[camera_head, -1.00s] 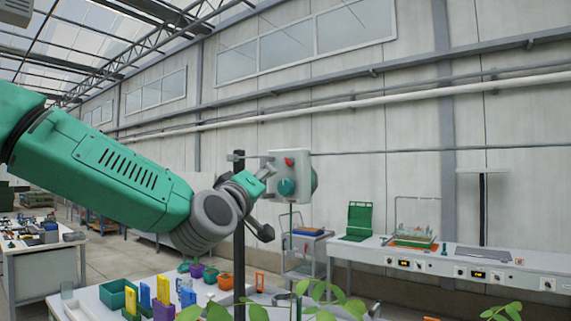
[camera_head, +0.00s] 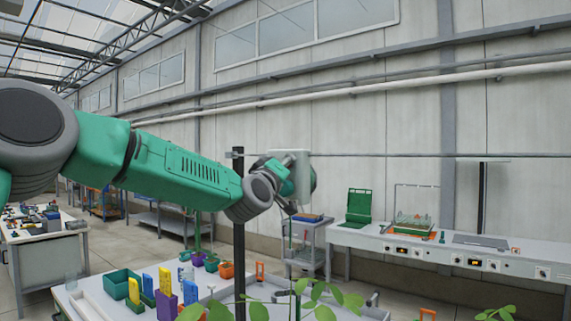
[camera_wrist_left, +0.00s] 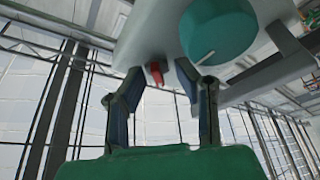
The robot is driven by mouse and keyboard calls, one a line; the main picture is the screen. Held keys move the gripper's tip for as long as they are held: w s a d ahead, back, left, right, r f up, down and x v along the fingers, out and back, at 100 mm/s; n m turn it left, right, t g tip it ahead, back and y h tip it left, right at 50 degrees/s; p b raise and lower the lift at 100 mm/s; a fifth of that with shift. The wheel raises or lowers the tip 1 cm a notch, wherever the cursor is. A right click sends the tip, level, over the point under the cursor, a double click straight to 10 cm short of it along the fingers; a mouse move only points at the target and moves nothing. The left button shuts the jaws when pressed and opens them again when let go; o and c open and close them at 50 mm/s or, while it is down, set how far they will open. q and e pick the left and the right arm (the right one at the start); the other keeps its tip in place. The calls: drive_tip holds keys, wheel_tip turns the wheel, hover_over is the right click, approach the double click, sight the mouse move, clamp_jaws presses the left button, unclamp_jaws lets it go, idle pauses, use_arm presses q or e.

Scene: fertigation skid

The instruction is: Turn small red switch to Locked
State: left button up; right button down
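The small red switch (camera_wrist_left: 156,73) sits on the face of a light grey box (camera_wrist_left: 150,35), beside a larger round teal knob (camera_wrist_left: 217,38) with a pale line. In the head view the box (camera_head: 304,160) is on the dark post, and my left gripper (camera_head: 284,182) is in front of it, hiding the switch. In the left wrist view my left gripper (camera_wrist_left: 160,78) is open, with a fingertip on each side of the red switch. Gaps show between fingers and switch; contact is not visible. The switch's label cannot be read. My right gripper is not in view.
A dark upright post (camera_head: 239,230) stands beside my left forearm. Below are a table with colored bins (camera_head: 122,283) and green leaves (camera_head: 320,295). A grey cart (camera_head: 308,245) and a long bench (camera_head: 430,247) stand farther back.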

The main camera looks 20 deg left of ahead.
use_arm(q)
clamp_jaws()
